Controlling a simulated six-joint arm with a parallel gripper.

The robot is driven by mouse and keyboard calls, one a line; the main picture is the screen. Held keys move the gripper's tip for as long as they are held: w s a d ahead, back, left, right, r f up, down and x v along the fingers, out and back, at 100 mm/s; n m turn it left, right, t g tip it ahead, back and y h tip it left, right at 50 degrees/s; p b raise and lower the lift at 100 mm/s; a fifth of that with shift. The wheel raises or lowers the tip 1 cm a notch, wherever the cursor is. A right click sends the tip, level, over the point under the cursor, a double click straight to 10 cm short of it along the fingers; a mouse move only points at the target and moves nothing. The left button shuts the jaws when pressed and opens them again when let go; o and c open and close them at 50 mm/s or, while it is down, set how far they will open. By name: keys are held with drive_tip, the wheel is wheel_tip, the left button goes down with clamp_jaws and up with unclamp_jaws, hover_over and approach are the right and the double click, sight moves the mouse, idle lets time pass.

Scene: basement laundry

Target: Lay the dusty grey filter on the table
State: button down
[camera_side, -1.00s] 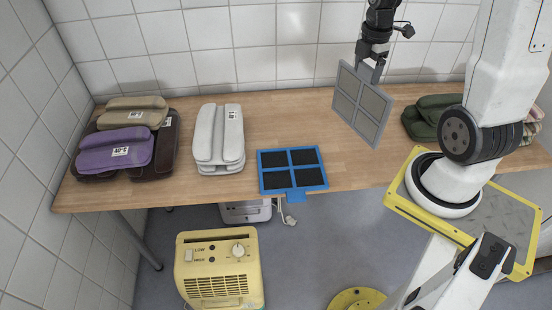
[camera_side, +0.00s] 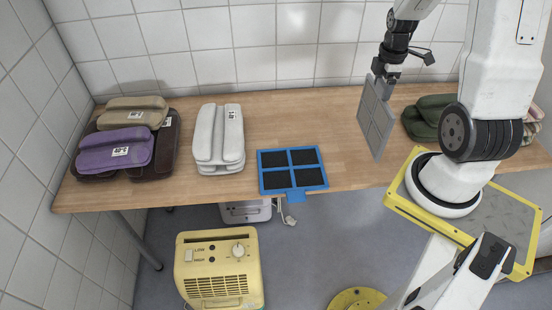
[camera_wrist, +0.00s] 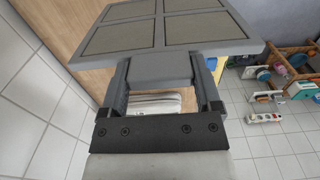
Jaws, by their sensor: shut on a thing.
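The dusty grey filter (camera_side: 376,118) is a flat square frame with four panes. It hangs upright on edge above the right part of the wooden table (camera_side: 275,112), seen at a steep angle in the side view. My gripper (camera_side: 384,68) is shut on the tab at its top edge. In the wrist view the grey filter (camera_wrist: 168,28) spreads out ahead of my gripper (camera_wrist: 163,80), with its tab between the fingers. I cannot tell for sure whether its lower edge touches the table.
A blue filter with black panes (camera_side: 292,172) lies at the table's front edge. White folded cloths (camera_side: 219,138) and purple (camera_side: 114,150) and brown bundles are on the left. Green cloths (camera_side: 425,118) lie at right. Bare wood shows between the blue and grey filters. A yellow heater (camera_side: 219,270) stands below.

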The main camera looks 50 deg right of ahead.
sight(377, 106)
drive_tip(key=shift+f, duration=3.6)
unclamp_jaws()
drive_tip(key=shift+r, duration=6.15)
